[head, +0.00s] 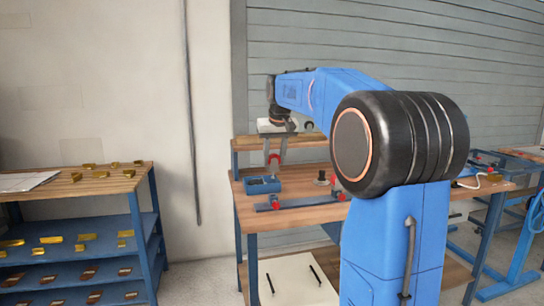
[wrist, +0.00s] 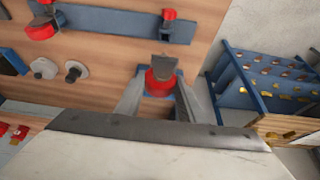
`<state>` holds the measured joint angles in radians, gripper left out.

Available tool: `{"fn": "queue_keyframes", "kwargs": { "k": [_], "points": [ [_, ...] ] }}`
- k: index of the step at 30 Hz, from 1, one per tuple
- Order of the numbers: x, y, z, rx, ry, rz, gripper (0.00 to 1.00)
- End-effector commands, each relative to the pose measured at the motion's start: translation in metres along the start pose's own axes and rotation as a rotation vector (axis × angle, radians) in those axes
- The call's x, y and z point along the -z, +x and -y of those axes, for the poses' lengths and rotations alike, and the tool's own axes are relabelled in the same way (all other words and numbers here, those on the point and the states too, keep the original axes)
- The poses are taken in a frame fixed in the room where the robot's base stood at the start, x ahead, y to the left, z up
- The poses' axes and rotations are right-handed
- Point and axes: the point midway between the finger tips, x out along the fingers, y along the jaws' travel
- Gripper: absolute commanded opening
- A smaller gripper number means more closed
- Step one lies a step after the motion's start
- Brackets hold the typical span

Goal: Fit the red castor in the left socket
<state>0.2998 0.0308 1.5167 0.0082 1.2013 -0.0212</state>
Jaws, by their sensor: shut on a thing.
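My gripper (head: 274,160) hangs above the left part of the wooden bench. Its two fingers (wrist: 160,95) are closed on the red castor (wrist: 158,82), which has a dark grey piece on its top side in the wrist view. The red castor also shows small between the fingers in the head view (head: 274,158). A blue bar (head: 305,203) lies along the front of the bench, with red parts near both ends. It also crosses the top of the wrist view (wrist: 115,24). I cannot tell which part is the left socket. The castor appears held apart from the bar.
A small blue box (head: 262,185) sits on the bench below my gripper. Grey and pale pieces (wrist: 73,72) stand on the wood beside the bar. A blue shelf unit (head: 80,235) with yellow pieces stands at the left, across a floor gap.

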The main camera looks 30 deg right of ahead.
Motion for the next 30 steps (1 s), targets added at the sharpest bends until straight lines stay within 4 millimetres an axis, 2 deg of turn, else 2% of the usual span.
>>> {"fn": "queue_keyframes", "kwargs": {
  "k": [18,30],
  "points": [
    [-0.016,0.038,0.0,0.0,0.0,0.0,0.09],
    [-0.018,0.044,0.0,0.0,0.0,0.0,0.09]
  ]
}}
